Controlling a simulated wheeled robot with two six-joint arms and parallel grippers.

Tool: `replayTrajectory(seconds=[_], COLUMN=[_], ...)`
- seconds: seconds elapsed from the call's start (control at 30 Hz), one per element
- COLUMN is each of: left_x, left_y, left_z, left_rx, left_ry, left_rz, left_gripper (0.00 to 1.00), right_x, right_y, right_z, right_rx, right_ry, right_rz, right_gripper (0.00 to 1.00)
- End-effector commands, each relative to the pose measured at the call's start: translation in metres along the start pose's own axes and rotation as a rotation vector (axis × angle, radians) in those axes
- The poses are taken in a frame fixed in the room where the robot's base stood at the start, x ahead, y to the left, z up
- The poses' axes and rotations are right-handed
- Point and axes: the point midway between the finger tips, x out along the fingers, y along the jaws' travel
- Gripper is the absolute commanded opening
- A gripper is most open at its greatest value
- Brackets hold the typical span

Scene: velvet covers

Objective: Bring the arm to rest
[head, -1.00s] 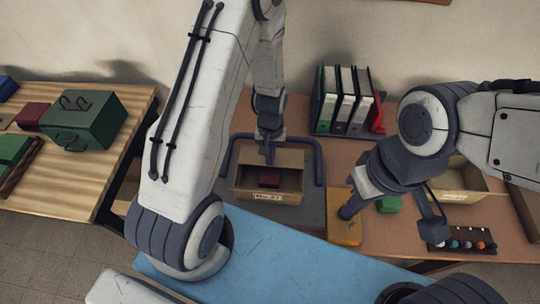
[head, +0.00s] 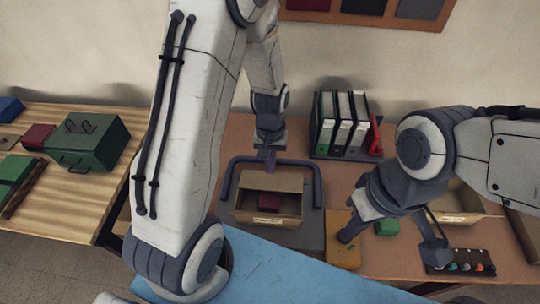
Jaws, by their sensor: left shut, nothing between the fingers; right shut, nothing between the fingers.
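My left gripper (head: 270,160) hangs over the back edge of an open cardboard box (head: 268,219) in the head view. Its fingers are shut and hold nothing.
A dark frame (head: 229,180) surrounds the cardboard box. Binders (head: 342,125) stand at the back. A striped wooden table (head: 80,210) holds green and red boxes at left.

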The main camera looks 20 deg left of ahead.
Motion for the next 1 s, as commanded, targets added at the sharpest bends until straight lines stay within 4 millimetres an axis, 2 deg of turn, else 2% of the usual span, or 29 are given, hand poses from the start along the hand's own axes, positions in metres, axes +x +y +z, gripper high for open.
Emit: replayTrajectory(seconds=[0.1, 0.3, 0.67, 0.77, 0.83, 0.9, 1.0], left_x=[-0.02, -0.042, -0.048, -0.051, -0.054, -0.057, -0.058], left_y=[0.0, 0.0, 0.004, 0.022, 0.041, 0.058, 0.073], left_z=[0.001, 0.003, 0.008, 0.024, 0.047, 0.077, 0.123], left_rx=[-0.001, -0.001, 0.019, 0.109, 0.218, 0.351, 0.543], left_ry=[0.006, 0.002, 0.003, 0.02, 0.036, 0.054, 0.074], left_rz=[0.002, 0.001, 0.0, 0.004, 0.008, 0.015, 0.025], left_gripper=[0.0, 0.0, 0.0, 0.0, 0.0, 0.0, 0.0], right_x=[0.007, 0.011, 0.014, 0.027, 0.04, 0.055, 0.074], right_y=[0.001, 0.001, 0.001, 0.002, 0.003, 0.004, 0.005], right_z=[0.0, 0.0, 0.0, 0.001, 0.002, 0.003, 0.004], right_rx=[0.001, 0.002, 0.002, 0.003, 0.004, 0.005, 0.006], right_ry=[0.001, 0.001, 0.001, 0.001, 0.001, 0.001, 0.001], right_rz=[0.0, 0.0, 0.0, 0.0, 0.0, 0.0, 0.0], right_gripper=[0.0, 0.0, 0.0, 0.0, 0.0, 0.0, 0.0])
